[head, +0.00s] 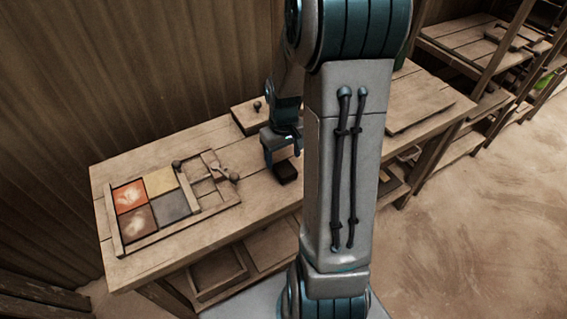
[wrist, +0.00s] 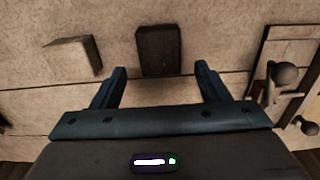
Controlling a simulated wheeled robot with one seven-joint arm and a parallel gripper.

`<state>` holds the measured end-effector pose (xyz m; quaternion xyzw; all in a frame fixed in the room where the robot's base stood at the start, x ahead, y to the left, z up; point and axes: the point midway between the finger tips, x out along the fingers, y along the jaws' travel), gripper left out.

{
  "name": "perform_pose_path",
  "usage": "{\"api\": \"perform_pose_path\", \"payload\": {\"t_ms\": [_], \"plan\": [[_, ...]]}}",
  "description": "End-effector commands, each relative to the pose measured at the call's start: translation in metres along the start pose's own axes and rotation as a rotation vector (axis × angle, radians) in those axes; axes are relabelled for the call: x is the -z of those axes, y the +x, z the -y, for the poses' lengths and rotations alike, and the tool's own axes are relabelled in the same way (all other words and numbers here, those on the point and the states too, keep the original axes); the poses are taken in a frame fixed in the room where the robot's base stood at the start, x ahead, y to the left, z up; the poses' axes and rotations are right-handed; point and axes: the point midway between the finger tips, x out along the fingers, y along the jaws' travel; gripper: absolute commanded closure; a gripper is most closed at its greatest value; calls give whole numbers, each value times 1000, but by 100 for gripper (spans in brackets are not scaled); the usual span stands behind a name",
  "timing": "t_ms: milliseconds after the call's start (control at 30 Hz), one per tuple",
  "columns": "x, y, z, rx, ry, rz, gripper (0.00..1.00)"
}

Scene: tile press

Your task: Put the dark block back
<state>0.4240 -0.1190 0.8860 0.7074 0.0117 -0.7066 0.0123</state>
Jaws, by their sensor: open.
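The dark block (head: 285,171) lies on the wooden workbench, right of the tile tray, in the head view. In the wrist view the dark block (wrist: 158,50) sits just beyond the gap between my fingers, roughly centred and apart from them. My gripper (head: 282,151) is open and empty, over the bench close to the block. Both fingers of my gripper (wrist: 162,80) show spread in the wrist view. My arm hides part of the bench in the head view.
A wooden tile tray (head: 121,238) with several coloured tiles and a knobbed frame (head: 207,172) is on the bench's left. A knobbed wooden box (head: 247,116) stands behind. A pale block (wrist: 75,58) lies left of the dark one. A board (head: 420,103) lies at right.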

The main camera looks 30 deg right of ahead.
Motion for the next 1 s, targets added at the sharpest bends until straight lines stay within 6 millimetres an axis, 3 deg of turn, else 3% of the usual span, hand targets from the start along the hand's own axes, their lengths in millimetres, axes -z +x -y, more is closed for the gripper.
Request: {"api": "perform_pose_path", "payload": {"t_ms": [200,500,667,800,1000], "plan": [[1,-46,0,-2,0,-5,31],[-3,-75,5,-6,-1,-8,31],[-19,-100,32,-30,-1,-49,31],[-47,-125,65,-46,10,-106,31],[-90,-147,102,-36,27,-191,31]]}}
